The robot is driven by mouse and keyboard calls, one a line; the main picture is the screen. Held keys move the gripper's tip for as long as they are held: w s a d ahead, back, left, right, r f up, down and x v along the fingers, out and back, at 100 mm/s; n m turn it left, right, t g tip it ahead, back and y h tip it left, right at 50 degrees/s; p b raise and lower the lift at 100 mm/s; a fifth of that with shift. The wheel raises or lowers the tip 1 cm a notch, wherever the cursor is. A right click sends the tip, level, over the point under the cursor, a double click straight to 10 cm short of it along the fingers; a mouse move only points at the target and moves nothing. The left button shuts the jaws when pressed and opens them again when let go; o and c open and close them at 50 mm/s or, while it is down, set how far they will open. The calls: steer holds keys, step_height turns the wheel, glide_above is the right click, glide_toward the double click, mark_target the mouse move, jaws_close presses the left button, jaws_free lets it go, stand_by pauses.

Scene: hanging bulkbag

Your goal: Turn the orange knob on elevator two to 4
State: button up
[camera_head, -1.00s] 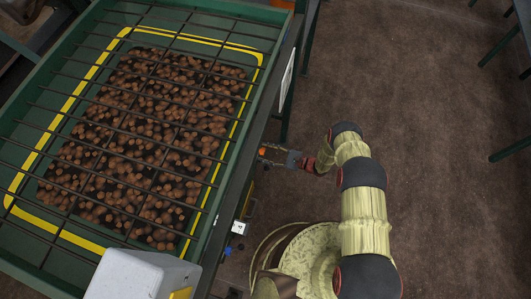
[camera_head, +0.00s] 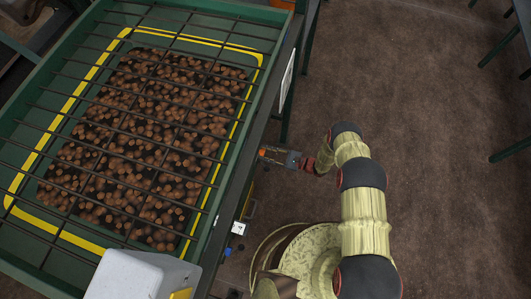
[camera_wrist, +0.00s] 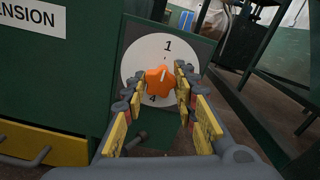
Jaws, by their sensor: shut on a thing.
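The orange knob (camera_wrist: 160,80) sits on a round white dial (camera_wrist: 134,62) on a green panel. The dial shows a 1 at the top and a 4 at the bottom, partly beside the knob. The white mark on the knob points up, roughly toward the 1. My gripper (camera_wrist: 159,86) is shut on the knob, with one finger on each side. In the head view, my gripper (camera_head: 276,155) reaches the side of the green-framed machine, where only a bit of orange shows. I cannot tell from the frames which elevator this is.
A green hopper (camera_head: 258,85) with a bar grid holds many brown pieces. A grey box (camera_head: 140,275) stands at the lower left. A sign ending in "NSION" (camera_wrist: 35,17) is left of the dial. Open brown floor (camera_head: 430,100) lies to the right.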

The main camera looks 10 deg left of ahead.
steer(key=shift+m, duration=0.5)
steer(key=shift+w+f+m, duration=0.1)
steer(key=shift+f+m, duration=0.05)
steer(key=shift+m, duration=17.25)
steer(key=o, duration=1.1)
